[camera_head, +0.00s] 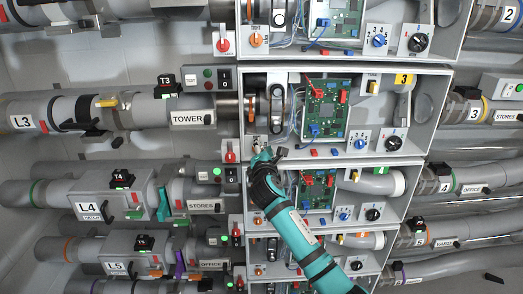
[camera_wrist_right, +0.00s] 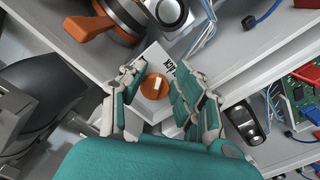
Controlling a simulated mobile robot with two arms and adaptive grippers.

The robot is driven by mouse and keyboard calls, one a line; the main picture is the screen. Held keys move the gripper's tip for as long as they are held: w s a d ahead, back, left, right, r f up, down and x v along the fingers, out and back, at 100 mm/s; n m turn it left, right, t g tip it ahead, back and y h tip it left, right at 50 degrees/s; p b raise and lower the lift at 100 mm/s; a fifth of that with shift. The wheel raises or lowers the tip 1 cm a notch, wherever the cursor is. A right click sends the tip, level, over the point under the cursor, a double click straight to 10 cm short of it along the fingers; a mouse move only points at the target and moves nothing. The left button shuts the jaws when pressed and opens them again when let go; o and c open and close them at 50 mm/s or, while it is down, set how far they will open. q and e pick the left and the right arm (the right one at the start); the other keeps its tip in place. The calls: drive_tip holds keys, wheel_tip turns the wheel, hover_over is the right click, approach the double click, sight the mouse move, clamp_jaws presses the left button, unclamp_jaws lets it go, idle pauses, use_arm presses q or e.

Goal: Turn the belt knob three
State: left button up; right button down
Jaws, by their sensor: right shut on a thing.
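The belt knob is an orange round knob with a white mark (camera_wrist_right: 155,87) on a small white plate with dark lettering, only partly readable. My right gripper (camera_wrist_right: 158,82) has its fingers on both sides of the knob and is shut on it. In the head view my right gripper (camera_head: 268,154) is at the lower left of the bay with the yellow 3 tag (camera_head: 403,79); it hides the knob there. My left gripper is not in view.
A circuit board (camera_head: 328,108) and a black dial (camera_head: 394,142) are to the right in the same bay. An orange lever (camera_wrist_right: 90,25) is close above the fingers in the wrist view. A red switch (camera_head: 231,152) is just left of the bay.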

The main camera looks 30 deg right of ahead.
drive_tip(key=shift+d+f+m+b, duration=0.15)
drive_tip(key=shift+m+b, duration=0.4)
drive_tip(key=shift+m, duration=1.05)
drive_tip(key=shift+a+f+m+b, duration=0.15)
drive_tip(key=shift+m+b, duration=0.35)
drive_tip(key=shift+m, duration=1.1)
drive_tip(key=shift+d, duration=0.1)
drive_tip(key=c, duration=1.2)
unclamp_jaws()
drive_tip(key=shift+s, duration=0.1)
